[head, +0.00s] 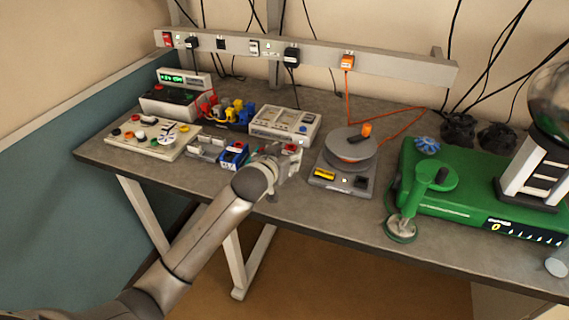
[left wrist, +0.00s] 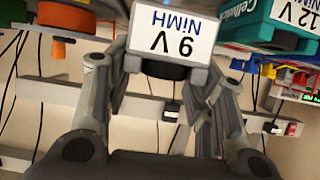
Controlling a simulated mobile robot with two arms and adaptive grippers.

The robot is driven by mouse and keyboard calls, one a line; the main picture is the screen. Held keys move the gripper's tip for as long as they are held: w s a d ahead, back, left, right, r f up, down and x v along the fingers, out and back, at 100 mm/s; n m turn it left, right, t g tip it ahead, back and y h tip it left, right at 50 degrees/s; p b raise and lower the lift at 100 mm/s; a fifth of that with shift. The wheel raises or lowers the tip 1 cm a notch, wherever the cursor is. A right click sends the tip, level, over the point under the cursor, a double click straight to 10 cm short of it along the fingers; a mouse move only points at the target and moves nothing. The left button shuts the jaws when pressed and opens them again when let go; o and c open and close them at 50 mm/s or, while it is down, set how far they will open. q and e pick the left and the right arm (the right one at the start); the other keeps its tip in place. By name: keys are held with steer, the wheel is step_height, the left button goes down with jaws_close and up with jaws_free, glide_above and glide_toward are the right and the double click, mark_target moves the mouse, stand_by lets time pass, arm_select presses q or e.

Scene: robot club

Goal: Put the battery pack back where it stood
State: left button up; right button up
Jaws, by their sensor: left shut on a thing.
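The battery pack (left wrist: 172,32) with a white label reading 9 V NiMH is between the fingers of my left gripper (left wrist: 168,75) in the left wrist view, where it appears upside down. In the head view, my left gripper (head: 283,160) is over the table's front edge, and only a small part of the pack with a red top shows past the fingers. I cannot tell whether the pack touches the table. A blue-teal 12 V pack (head: 233,155) stands just left of the gripper; it also shows in the left wrist view (left wrist: 283,22). My right gripper is not in view.
A grey tray-like holder (head: 206,147) is left of the blue pack. A grey instrument (head: 285,124) stands behind the gripper. A turntable-like device (head: 347,160) with an orange knob is close on the right, then a green machine (head: 465,195). A board with colored knobs (head: 146,136) lies far left.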

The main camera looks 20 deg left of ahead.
arm_select(q)
steer(key=shift+w+f, duration=0.1)
steer(key=shift+w, duration=0.05)
steer(key=shift+w+a+f+p, duration=0.1)
steer(key=shift+f+p, duration=0.3)
steer(key=shift+f, duration=1.3)
steer(key=shift+f, duration=0.2)
steer(key=o, duration=1.1)
steer(key=shift+r, duration=0.1)
steer(key=shift+r, duration=0.1)
steer(key=b+v, duration=0.1)
steer(key=v, duration=1.1)
